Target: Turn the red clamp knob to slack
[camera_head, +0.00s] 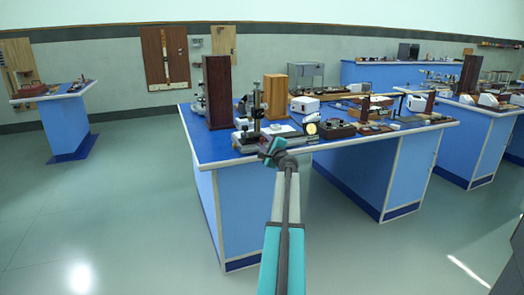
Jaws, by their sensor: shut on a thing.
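My teal gripper (267,148) reaches the near left edge of the blue-topped bench (228,152). It is shut on a small reddish part, the red clamp knob (264,141), which it mostly hides. The knob sits low at the front of a dark upright stand (257,108) on a grey base. The picture is too small to show how far the knob is turned.
The floor (125,220) at left is clear.

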